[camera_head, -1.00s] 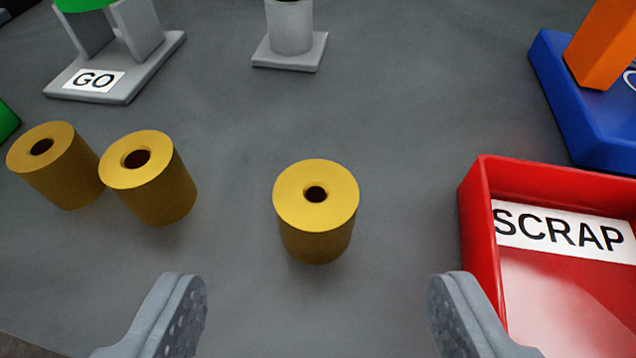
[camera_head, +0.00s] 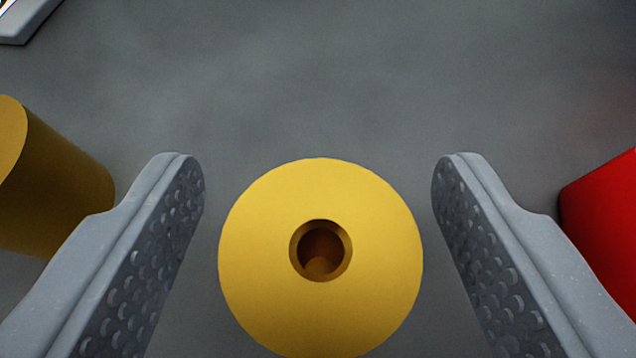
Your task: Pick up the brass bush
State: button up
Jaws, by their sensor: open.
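A brass bush (camera_head: 370,205) stands upright on the grey surface, a yellow cylinder seen from above with a round hole in its top. My gripper (camera_head: 318,165) is open, with one grey dimpled finger on each side of this bush. A gap shows between each finger and the bush, so neither appears to touch it. A second brass bush (camera_head: 55,185) stands at the left edge, partly cut off and partly hidden behind the left finger.
A corner of a grey stand base (camera_head: 28,22) shows at top left. The grey surface ahead is clear.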

jog(key=c, duration=1.2)
jog(key=shift+r, duration=0.1)
